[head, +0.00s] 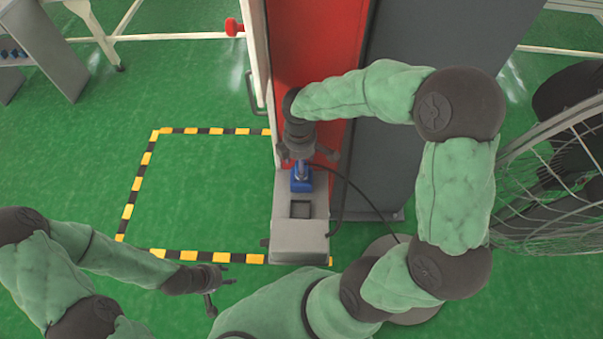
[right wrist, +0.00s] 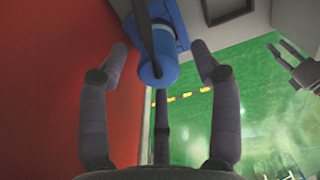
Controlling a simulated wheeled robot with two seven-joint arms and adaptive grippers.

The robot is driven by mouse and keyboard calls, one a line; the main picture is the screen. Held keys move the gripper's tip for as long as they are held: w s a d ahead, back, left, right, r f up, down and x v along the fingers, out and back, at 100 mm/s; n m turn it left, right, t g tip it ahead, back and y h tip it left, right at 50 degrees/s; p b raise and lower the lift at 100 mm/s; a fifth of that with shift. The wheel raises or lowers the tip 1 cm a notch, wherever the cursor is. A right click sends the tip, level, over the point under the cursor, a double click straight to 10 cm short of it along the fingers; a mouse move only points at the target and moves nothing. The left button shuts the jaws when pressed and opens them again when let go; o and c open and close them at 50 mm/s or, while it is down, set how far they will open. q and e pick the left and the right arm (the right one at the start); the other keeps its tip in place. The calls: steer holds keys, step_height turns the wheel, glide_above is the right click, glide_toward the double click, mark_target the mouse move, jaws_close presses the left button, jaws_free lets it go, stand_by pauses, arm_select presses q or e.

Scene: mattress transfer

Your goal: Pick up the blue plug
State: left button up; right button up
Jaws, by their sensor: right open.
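The blue plug (head: 301,181) sits on top of the grey box (head: 300,243) at the foot of the red panel. My right gripper (head: 308,157) is just above the plug, with its fingers spread. In the right wrist view, the blue plug (right wrist: 158,50) shows ahead, between the open fingertips (right wrist: 160,52), with visible gaps on both sides. A dark cable crosses the plug there. My left gripper (head: 224,284) is low at the left, away from the plug, its fingers apart and empty.
A red panel (head: 318,45) and a grey cabinet (head: 425,45) stand behind the box. A black cable (head: 362,194) loops right of it. A caged fan (head: 560,170) is at the right. Green floor inside striped tape (head: 148,160) is clear on the left.

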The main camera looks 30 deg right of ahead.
steer(key=f+b, duration=0.1)
steer(key=f, duration=0.1)
steer(key=f+b, duration=0.1)
steer(key=f, duration=0.1)
steer(key=shift+s+d+f, duration=0.1)
steer(key=shift+d+f, duration=0.1)
steer(key=shift+f, duration=0.05)
steer(key=shift+r, duration=0.1)
jaws_close()
steer(key=shift+r, duration=0.1)
